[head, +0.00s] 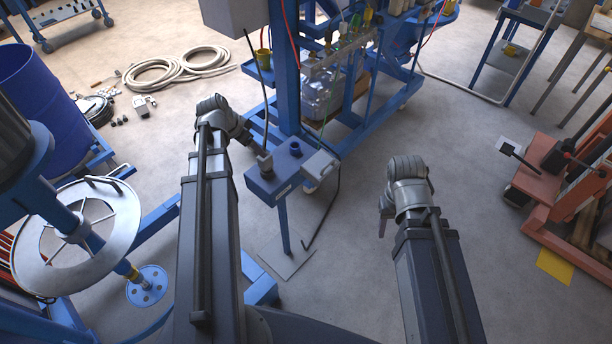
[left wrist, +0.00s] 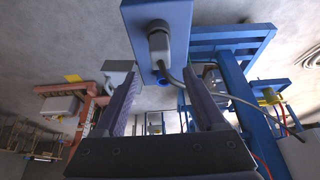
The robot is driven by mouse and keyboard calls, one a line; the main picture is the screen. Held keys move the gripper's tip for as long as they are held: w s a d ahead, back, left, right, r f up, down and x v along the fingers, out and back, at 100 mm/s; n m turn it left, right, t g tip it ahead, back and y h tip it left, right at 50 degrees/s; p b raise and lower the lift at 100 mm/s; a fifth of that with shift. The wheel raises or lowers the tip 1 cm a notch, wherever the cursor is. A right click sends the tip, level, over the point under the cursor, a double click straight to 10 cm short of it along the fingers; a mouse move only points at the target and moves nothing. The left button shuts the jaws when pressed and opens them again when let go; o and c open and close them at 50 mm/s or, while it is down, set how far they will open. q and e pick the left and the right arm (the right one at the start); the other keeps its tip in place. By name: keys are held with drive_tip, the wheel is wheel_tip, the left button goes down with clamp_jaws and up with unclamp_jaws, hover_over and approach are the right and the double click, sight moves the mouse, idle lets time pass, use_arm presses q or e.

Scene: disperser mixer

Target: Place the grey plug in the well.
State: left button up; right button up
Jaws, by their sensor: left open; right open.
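The grey plug (head: 264,161) stands upright on the left part of a blue box on a stand, with a cable rising from it. It also shows in the left wrist view (left wrist: 158,43). I cannot tell whether it is seated in an opening. A round dark-blue collar (head: 295,149), which looks like the well, is on the same box to the right of the plug; it shows in the left wrist view (left wrist: 159,80) too. My left gripper (head: 250,142) is open and empty, just behind and left of the plug. My right gripper (head: 384,222) is open and empty, away to the right.
The blue box (head: 268,186) stands on a thin post with a floor plate (head: 287,257). A blue frame (head: 288,70) rises close behind. Floor right of the stand is clear.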

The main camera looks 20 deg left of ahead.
use_arm(q)
drive_tip(key=s+d+g+y, duration=0.1)
drive_tip(key=s+d, duration=0.3)
drive_tip(key=d, duration=0.6)
drive_tip(key=s+d+f+g+y, duration=0.1)
drive_tip(key=s+d, duration=0.3)
drive_tip(key=d, duration=0.7)
drive_tip(key=s+d+g+y, duration=0.1)
drive_tip(key=s+d, duration=0.3)
drive_tip(key=d, duration=0.7)
drive_tip(key=shift+s+f+n+g, duration=0.3)
drive_tip(key=shift+f+n+g, duration=0.1)
drive_tip(key=shift+g, duration=0.5)
